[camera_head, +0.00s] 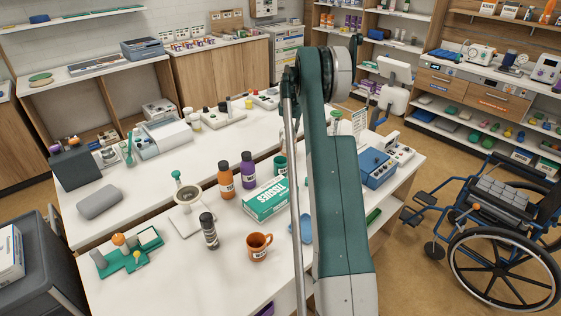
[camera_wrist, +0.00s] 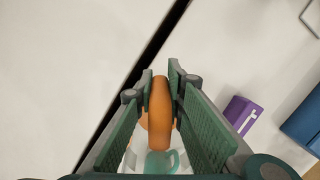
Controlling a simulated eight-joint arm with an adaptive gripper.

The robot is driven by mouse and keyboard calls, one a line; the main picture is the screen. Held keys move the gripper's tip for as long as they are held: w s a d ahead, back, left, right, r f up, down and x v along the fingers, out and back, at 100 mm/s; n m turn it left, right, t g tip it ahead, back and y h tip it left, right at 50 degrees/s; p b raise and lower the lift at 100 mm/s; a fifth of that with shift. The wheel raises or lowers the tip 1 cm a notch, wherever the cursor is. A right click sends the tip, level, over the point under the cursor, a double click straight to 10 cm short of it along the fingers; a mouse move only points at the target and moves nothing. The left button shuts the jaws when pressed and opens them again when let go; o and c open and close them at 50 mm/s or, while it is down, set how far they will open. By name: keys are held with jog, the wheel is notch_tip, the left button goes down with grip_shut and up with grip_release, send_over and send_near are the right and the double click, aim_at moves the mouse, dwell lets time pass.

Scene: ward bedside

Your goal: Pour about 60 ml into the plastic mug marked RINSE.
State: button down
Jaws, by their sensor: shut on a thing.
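My gripper shows in the wrist view (camera_wrist: 160,90), its green-padded fingers closed on either side of an upright orange handle-like piece (camera_wrist: 160,112). Below it is a clear, pale shape, with a teal looped form (camera_wrist: 162,160) partly showing; I cannot tell whether that is inside it or beyond it. In the head view my arm hides the gripper and what it holds. An orange-brown mug (camera_head: 259,246) with a pale label stands upright on the near table. A teal mug (camera_head: 281,163), also labelled, stands behind the tissue box, partly hidden. I cannot read RINSE on either.
The tissue box (camera_head: 266,199), orange bottle (camera_head: 226,182), purple bottle (camera_head: 248,170) and dark bottle (camera_head: 209,231) crowd around the mugs. A blue device (camera_head: 377,167) stands right of my arm. A purple box (camera_wrist: 241,113) lies right of the gripper; white surface left of it is clear.

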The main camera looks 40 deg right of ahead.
jog(key=shift+w+d+f+g+y, duration=0.1)
jog(key=shift+d+f+g+y, duration=0.1)
jog(key=shift+f+g+y, duration=0.25)
jog(key=shift+w+d+f+g+y, duration=0.15)
jog(key=shift+f+g+y, duration=0.1)
jog(key=shift+f+y, duration=0.4)
jog(key=shift+f, duration=0.15)
dwell(0.4)
